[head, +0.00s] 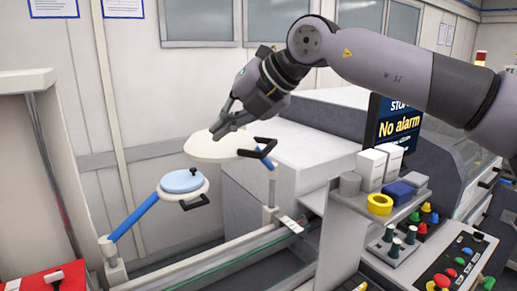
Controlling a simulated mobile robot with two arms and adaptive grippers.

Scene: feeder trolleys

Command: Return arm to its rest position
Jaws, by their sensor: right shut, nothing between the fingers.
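My right arm reaches in from the right at the top of the head view. Its gripper (228,121) is shut and empty, pointing down and to the left. The fingertips are over a cream round plate (222,149) on a stand with a black handle; I cannot tell whether they touch it. My left gripper is not in view.
A light blue disc (181,180) on a blue arm stands left of the plate. A screen (400,122) reads "No alarm". Boxes, a yellow ring (379,204) and a button panel (455,262) are at the right. A red surface (45,279) is at lower left.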

